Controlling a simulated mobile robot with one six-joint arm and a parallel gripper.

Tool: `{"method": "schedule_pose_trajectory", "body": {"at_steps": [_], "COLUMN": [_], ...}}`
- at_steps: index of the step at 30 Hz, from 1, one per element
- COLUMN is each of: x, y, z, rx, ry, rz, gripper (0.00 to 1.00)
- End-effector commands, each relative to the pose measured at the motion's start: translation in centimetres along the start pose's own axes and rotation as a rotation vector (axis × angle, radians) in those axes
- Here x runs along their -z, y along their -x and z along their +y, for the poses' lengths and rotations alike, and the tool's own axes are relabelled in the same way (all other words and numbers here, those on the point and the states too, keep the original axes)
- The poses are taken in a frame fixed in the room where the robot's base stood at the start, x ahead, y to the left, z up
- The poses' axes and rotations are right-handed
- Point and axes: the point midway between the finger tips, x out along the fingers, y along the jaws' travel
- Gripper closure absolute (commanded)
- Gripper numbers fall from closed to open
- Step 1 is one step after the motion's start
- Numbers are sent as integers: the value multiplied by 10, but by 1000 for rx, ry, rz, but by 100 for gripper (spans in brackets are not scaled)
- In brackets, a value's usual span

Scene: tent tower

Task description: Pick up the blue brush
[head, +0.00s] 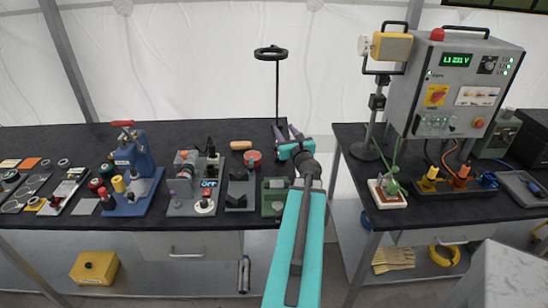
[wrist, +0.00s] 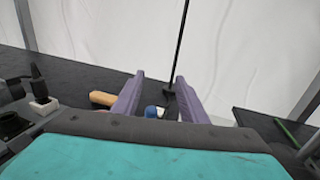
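My gripper (head: 286,131) reaches over the back right end of the left bench in the head view. Its two purple fingers also stand apart in the wrist view (wrist: 159,77), with nothing held between them. A small blue rounded thing (wrist: 150,111) with a pale part beside it shows low between the fingers in the wrist view. It may be the blue brush, but most of it is hidden by my gripper and I cannot tell its full shape. I cannot make out the brush in the head view, where my arm covers that part of the bench.
A thin black stand (head: 277,90) rises behind my gripper. A tan-handled item (head: 241,145) and a red round item (head: 254,155) lie left of it. A green block device (head: 273,195) stands in front. A gap separates this bench from the right bench (head: 350,140).

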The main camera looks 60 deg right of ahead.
Motion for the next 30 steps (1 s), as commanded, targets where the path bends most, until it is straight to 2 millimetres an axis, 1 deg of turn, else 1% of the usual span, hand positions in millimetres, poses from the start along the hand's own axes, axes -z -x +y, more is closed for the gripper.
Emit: {"method": "schedule_pose_trajectory", "body": {"at_steps": [8,14,30], "x": [0,7,61], "y": [-3,-4,-4], "z": [13,16,18], "rx": [-16,-20,-23], "ry": [0,0,-1], "rz": [0,2,2], "gripper": [61,61,61]}}
